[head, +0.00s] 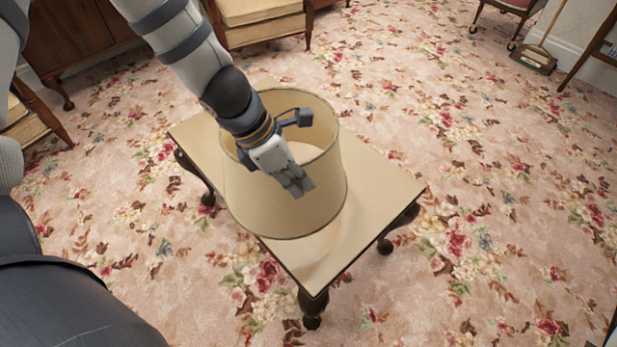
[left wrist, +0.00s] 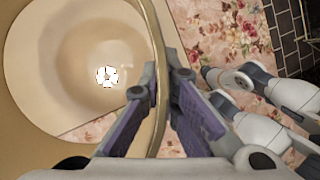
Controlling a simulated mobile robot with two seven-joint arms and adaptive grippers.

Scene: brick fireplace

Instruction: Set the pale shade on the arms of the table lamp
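The pale shade (head: 286,210) is a wide beige drum with an open top. In the head view it appears upright over a small table, its lower left side overhanging the table's edge. My left gripper (head: 298,186) reaches across the opening to the near rim. In the left wrist view the shade's rim (left wrist: 160,45) runs between the two close-set fingers, which look shut on it. A bright white shape (left wrist: 107,76) shows inside the shade, perhaps the lamp's top. The rest of the lamp and its arms are hidden.
The small wooden table (head: 365,195) has bare top to the right of the shade. Floral carpet (head: 490,230) surrounds it with free room. An armchair (head: 255,20) and a dark cabinet (head: 80,35) stand at the back left.

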